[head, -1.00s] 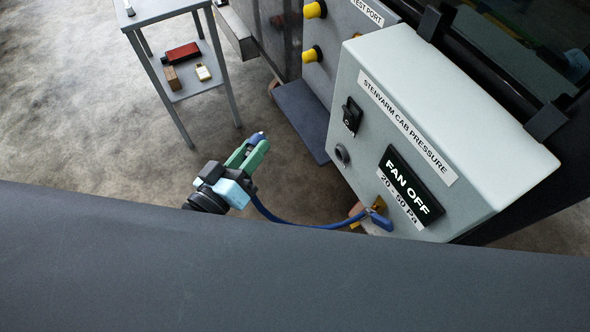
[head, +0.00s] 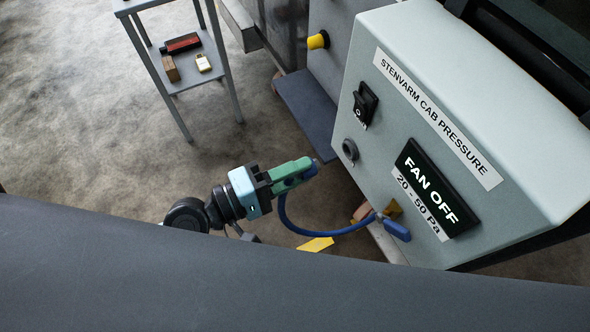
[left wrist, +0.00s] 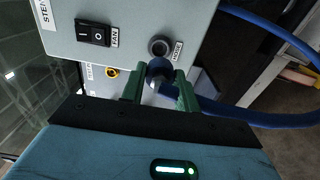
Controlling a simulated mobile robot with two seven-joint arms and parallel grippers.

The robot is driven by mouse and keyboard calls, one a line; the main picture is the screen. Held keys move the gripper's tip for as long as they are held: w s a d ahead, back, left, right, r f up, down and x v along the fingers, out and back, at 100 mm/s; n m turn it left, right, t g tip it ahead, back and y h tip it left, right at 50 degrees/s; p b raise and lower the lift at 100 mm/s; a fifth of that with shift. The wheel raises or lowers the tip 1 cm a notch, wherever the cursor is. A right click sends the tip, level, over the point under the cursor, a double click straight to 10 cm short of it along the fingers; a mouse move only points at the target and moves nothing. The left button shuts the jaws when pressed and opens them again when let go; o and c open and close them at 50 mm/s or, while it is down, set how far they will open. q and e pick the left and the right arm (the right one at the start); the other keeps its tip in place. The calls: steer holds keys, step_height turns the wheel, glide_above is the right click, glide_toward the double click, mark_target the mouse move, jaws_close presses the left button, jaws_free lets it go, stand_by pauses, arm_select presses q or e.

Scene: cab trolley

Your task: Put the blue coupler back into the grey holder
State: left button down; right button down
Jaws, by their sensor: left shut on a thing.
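The blue coupler (head: 313,168) is at the tip of my left gripper (head: 300,172), whose green fingers are shut on it. In the left wrist view the coupler (left wrist: 158,69) sits between the fingertips, just below the grey holder (left wrist: 158,46), a round ring by the label HOSE. In the head view the grey holder (head: 350,150) is on the front of the pale control box (head: 470,110). The coupler is a short way left of it and looks apart from it. A blue hose (head: 290,222) curves from the coupler to below the box. My right gripper is not in view.
The box has a black fan switch (head: 364,103) and a display (head: 436,188) reading FAN OFF. A grey trolley (head: 184,84) with small items stands at upper left.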

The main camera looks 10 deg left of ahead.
mark_target(318, 164)
arm_select(q)
steer(key=shift+p+x, duration=0.4)
steer(key=shift+x, duration=2.5)
steer(key=shift+w+d+p, duration=0.2)
steer(key=shift+d+p, duration=0.15)
stand_by(0.6)
steer(key=c, duration=1)
jaws_free()
steer(key=shift+o, duration=0.2)
